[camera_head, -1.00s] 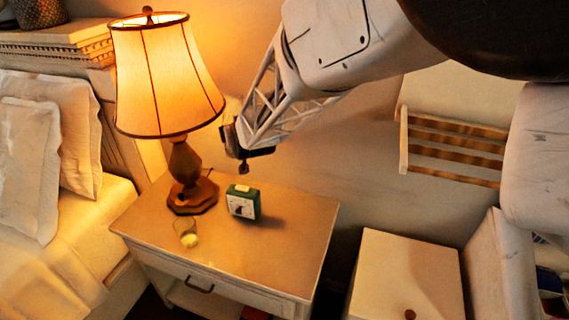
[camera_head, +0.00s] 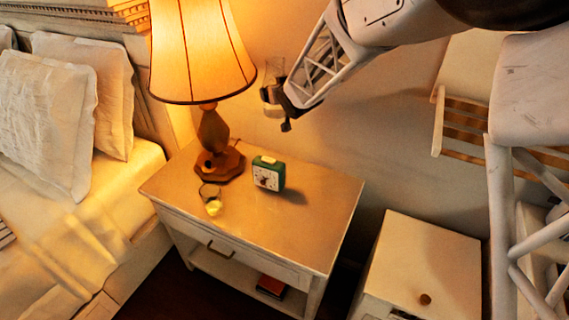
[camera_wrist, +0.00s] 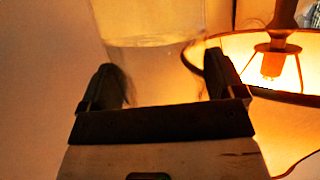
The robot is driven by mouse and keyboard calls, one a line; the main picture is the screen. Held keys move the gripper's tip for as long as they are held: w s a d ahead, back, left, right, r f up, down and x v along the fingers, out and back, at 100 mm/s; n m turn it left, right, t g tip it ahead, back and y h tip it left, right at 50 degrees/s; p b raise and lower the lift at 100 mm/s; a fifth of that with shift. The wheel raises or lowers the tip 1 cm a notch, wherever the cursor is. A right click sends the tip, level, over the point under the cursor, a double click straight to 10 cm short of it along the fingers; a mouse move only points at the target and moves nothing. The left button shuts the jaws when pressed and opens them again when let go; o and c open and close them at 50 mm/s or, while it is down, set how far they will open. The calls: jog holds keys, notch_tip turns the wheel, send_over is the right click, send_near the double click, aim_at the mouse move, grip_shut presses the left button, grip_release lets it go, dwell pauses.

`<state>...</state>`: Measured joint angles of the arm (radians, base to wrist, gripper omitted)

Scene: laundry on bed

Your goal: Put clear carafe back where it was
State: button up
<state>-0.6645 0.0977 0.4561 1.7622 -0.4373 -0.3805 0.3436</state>
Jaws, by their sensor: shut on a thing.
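The clear carafe (camera_head: 274,72) is up in the air, just right of the lamp shade and above the back of the nightstand (camera_head: 310,215). My gripper (camera_head: 273,97) is shut on it. In the wrist view the clear carafe (camera_wrist: 145,50) stands between the two dark fingers of my gripper (camera_wrist: 163,85), with a liquid line showing inside. Its top is cut off by the frame there. The carafe looks roughly upright and touches nothing but the gripper.
A lit lamp (camera_head: 200,50), a green clock (camera_head: 268,174) and a small glass with something yellowish (camera_head: 211,200) stand on the nightstand. Its right and front parts are clear. A bed with pillows (camera_head: 45,120) is left; a pale cabinet (camera_head: 425,260) is right.

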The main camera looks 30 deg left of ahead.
jog(key=shift+w+a+f+n+g, duration=0.3)
jog(key=shift+w+f, duration=0.2)
jog(key=shift+w, duration=0.2)
jog(key=w+f+n+g, duration=0.1)
jog(key=f, duration=0.1)
jog(key=w+f+n+g+y, duration=0.1)
jog(key=f, duration=0.1)
jog(key=w+a+f+n+g+y, duration=0.1)
jog(key=f, duration=0.1)
jog(key=shift+w+a+f+n+g, duration=0.1)
jog(key=shift+w+n+g, duration=0.2)
jog(key=shift+g, duration=0.1)
notch_tip(320, 180, down, 10)
jog(key=w+d+n+g+y, duration=0.1)
jog(key=d+n+g, duration=0.1)
jog(key=n+g, duration=0.2)
jog(key=shift+d+g, duration=0.15)
jog(key=shift+g, duration=0.25)
notch_tip(320, 180, down, 6)
jog(key=shift+f, duration=1.9)
